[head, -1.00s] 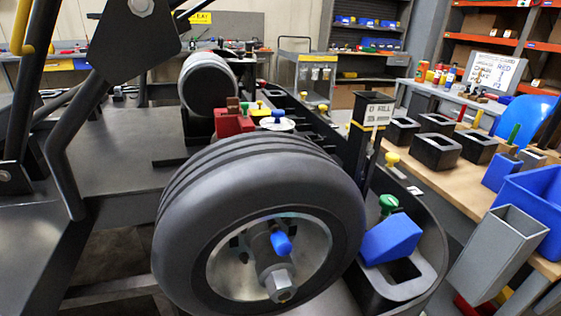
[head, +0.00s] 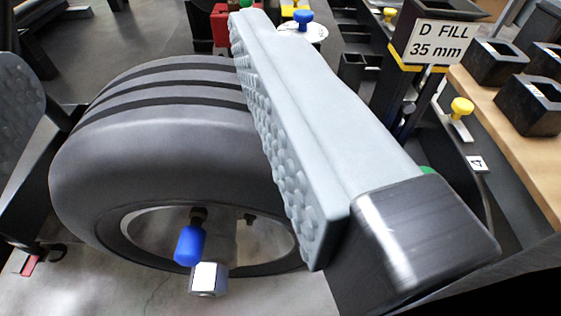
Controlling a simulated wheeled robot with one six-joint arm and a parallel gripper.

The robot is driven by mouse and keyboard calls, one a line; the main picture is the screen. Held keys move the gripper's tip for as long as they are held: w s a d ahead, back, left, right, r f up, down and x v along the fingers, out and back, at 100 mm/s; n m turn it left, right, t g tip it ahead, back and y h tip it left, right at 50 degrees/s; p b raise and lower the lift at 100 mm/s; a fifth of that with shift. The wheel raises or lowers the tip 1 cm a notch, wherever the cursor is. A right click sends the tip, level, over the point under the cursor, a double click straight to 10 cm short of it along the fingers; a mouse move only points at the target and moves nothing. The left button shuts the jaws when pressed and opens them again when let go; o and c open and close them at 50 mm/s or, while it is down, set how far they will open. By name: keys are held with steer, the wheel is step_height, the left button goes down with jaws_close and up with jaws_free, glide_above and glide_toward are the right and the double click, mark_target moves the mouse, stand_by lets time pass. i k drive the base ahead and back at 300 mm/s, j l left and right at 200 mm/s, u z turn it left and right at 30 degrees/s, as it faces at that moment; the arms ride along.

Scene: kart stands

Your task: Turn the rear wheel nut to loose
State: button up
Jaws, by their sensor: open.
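The rear wheel (head: 150,155) is a black grooved tyre with a silver rim, filling the left and middle of the head view. At its hub is the silver hex wheel nut (head: 208,279), low in the view. A blue-capped peg (head: 190,245) sticks out just above and left of the nut. One grey studded finger crosses in front of the tyre's right side; the other shows only partly at the left edge. The nut is apart from both fingers. The right finger hides part of the wheel.
A sign reading "D FILL 35 mm" (head: 440,42) stands behind at the right. A yellow knob (head: 461,107) and a wooden bench (head: 500,130) with black square bins (head: 530,100) are at the right. A red block (head: 221,25) and another blue knob (head: 303,18) are behind the wheel.

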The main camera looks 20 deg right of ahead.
mark_target(208, 279)
steer(key=k+j, duration=0.15)
steer(key=k, duration=0.3)
steer(key=k+u, duration=0.3)
steer(key=k+j+u, duration=0.1)
steer(key=k+u, duration=0.2)
steer(key=k, duration=0.2)
